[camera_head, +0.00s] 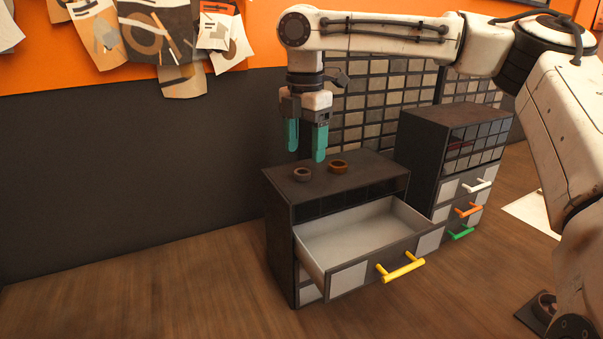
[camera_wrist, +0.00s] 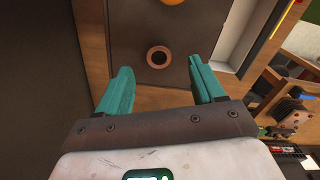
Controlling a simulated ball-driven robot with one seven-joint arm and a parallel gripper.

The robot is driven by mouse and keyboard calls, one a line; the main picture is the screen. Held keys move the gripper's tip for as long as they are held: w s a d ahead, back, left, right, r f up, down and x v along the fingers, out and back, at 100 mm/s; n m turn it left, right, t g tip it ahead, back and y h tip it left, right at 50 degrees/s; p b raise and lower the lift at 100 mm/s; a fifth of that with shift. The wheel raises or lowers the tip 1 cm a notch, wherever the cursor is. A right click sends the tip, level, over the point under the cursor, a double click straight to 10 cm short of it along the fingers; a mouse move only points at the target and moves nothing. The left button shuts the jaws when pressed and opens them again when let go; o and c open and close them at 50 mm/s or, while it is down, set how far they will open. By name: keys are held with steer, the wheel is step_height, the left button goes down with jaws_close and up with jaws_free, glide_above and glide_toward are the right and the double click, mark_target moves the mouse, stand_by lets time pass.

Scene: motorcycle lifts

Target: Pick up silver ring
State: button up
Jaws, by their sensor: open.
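The silver ring (camera_head: 302,178) lies flat on top of the dark cabinet (camera_head: 370,171), and looks brownish-grey in the warm light. A more orange, copper-coloured ring (camera_head: 338,170) lies to its right. My gripper (camera_head: 306,155) points down above the cabinet top, open and empty, with its teal fingers apart over the silver ring's area. In the wrist view the silver ring (camera_wrist: 159,67) shows beyond and between the two fingers (camera_wrist: 160,82), not touched by them. The copper ring (camera_wrist: 172,1) is cut off at that view's top edge.
The cabinet's top drawer (camera_head: 348,283) with a yellow handle is pulled out and looks empty. A taller cabinet (camera_head: 420,150) with white, orange and green handles stands to the right. A dark wall (camera_head: 120,180) is behind. Wooden floor (camera_head: 150,290) is clear at front left.

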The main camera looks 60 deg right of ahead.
mark_target(303, 175)
step_height(303, 175, down, 5)
steer(key=shift+w+a+r+p, duration=0.1)
steer(key=shift+w+p, duration=0.05)
steer(key=shift+p, duration=0.4)
steer(key=c, duration=1.2)
steer(key=shift+o, duration=0.2)
steer(key=shift+r, duration=0.1)
